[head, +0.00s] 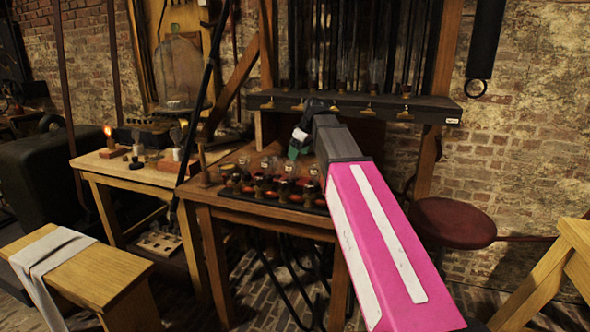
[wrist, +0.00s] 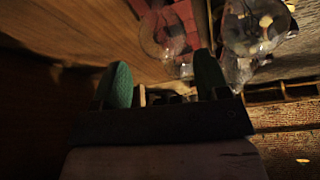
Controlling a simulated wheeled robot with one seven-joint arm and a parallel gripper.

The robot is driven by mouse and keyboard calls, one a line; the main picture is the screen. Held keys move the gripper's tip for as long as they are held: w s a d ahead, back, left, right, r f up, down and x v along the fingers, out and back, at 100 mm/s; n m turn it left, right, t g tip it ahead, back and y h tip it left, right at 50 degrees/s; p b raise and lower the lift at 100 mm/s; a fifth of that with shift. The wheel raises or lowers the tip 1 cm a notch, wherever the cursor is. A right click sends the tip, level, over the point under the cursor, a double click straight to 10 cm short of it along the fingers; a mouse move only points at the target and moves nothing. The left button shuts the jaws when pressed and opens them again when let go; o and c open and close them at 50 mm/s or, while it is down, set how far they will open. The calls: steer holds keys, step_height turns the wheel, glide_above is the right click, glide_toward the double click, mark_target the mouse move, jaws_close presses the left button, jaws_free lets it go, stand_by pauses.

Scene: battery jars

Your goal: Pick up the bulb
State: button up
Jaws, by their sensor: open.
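My gripper (head: 297,147) reaches over the back of the middle wooden table, its green fingertips just above several small clear glass pieces (head: 290,169). In the wrist view my gripper (wrist: 163,82) has its two green fingers apart, with nothing clearly held between them. Beyond the fingers, the wrist view shows one rounded clear glass (wrist: 160,38) and a larger one (wrist: 256,28) to its right. I cannot tell which glass is the bulb. A small glowing orange light (head: 107,130) stands on the left table, apart from my gripper.
Dark jars with orange parts (head: 260,187) line the middle table (head: 205,196). A dark shelf (head: 340,104) with brass fittings hangs close above my gripper. A cloth-draped bench (head: 110,280) is at front left, and a round red stool (head: 453,223) is at right.

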steer(key=shift+a+x, duration=0.1)
steer(key=shift+x, duration=1.25)
steer(key=shift+a+x, duration=0.15)
steer(key=shift+x, duration=1.2)
steer(key=shift+r, duration=0.1)
steer(key=shift+c, duration=0.3)
steer(key=c, duration=0.7)
